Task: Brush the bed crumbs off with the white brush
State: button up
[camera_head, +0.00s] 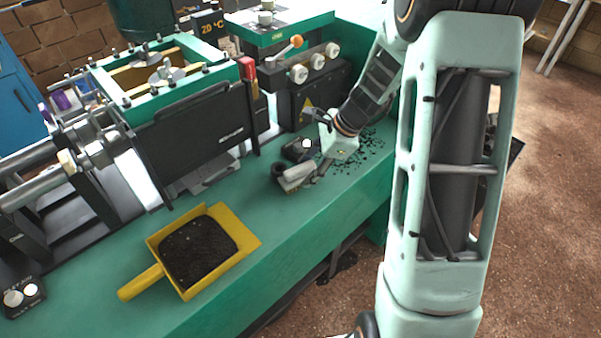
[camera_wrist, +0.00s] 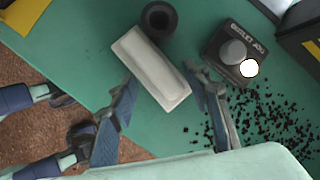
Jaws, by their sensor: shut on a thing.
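The white brush (camera_head: 298,171) lies low over the green bed (camera_head: 290,222), left of the crumbs. In the wrist view its pale block (camera_wrist: 150,68) reaches in between my fingers. My gripper (camera_wrist: 165,100) is shut on the brush, with a blue-grey finger on each side; the grip itself is only partly visible. In the head view my gripper (camera_head: 318,172) is small and partly hidden by my wrist. The dark bed crumbs (camera_head: 371,152) are scattered on the green surface to the right of the brush, and also show in the wrist view (camera_wrist: 265,118).
A yellow dustpan (camera_head: 253,242) with dark material in it lies on the bed at the front left. A black ring-shaped part (camera_wrist: 158,18) sits at the brush's far end. A small black knob box (camera_wrist: 236,50) stands close by. The machine (camera_head: 200,130) lines the back.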

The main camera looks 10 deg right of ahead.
aim_at(292, 171)
jog(key=shift+s+a+r, duration=0.15)
jog(key=shift+a, duration=0.6)
jog(key=shift+s+a+r, duration=0.1)
jog(key=shift+s+a, duration=0.1)
jog(key=shift+a, duration=0.6)
jog(key=shift+s+a+r, duration=0.15)
jog(key=shift+a, duration=0.6)
grip_shut()
jog(key=shift+s+a, duration=0.9)
jog(key=shift+a, duration=0.2)
jog(key=shift+s+a, duration=0.85)
jog(key=shift+a, duration=0.25)
jog(key=a, duration=0.1)
jog(key=s+a, duration=0.1)
jog(key=shift+s+a, duration=0.2)
jog(key=shift+a, duration=0.1)
jog(key=shift+d, duration=0.2)
jog(key=shift+d, duration=0.1)
jog(key=shift+r, duration=0.2)
notch_tip(292, 171, up, 6)
jog(key=p, duration=0.5)
jog(key=shift+d+f, duration=0.1)
jog(key=shift+f, duration=0.15)
